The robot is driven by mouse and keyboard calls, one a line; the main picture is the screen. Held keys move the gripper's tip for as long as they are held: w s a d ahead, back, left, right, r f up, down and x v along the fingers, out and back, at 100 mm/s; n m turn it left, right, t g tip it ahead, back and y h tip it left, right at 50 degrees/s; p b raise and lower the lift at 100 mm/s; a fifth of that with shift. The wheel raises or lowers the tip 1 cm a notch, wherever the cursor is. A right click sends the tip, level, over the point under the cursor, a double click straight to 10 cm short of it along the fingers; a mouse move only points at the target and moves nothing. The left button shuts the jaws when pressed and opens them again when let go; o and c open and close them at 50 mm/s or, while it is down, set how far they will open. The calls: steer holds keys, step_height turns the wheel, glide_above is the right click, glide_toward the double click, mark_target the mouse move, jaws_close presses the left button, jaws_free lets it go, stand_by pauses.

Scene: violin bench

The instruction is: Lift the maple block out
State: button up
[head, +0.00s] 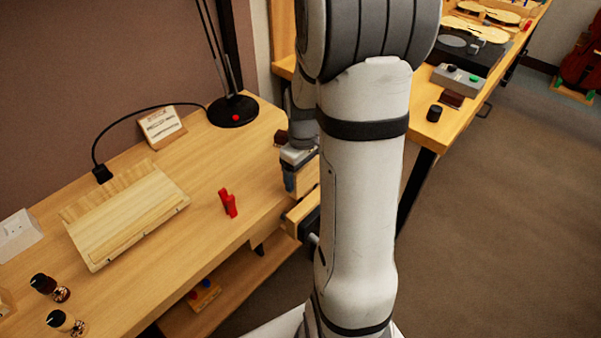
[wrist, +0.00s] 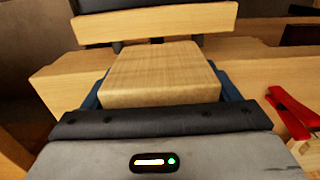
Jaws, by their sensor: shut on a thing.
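The maple block (wrist: 160,72) is a pale wooden block, seen close up in the wrist view. My gripper (wrist: 163,88) is shut on it, with a blue finger along each side. In the head view my gripper (head: 291,178) is at the bench edge, partly hidden by my arm, and a bit of the block (head: 306,177) shows beside its finger. The vise's wooden jaw (head: 297,212) is just below the block in the head view. The jaw also spans the top of the wrist view (wrist: 150,24). The block's lower end is hidden, so I cannot tell whether it clears the vise.
A red clamp (head: 229,203) lies on the bench (head: 210,175) left of my gripper. A wooden board (head: 125,213), small bottles (head: 58,322), a card (head: 161,127) and a black lamp base (head: 233,110) are also there. A second bench (head: 455,118) holds violin parts at right.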

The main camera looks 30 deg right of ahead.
steer(key=shift+w+r+p, duration=0.1)
steer(key=shift+r+p, duration=2.6)
steer(key=shift+r, duration=0.85)
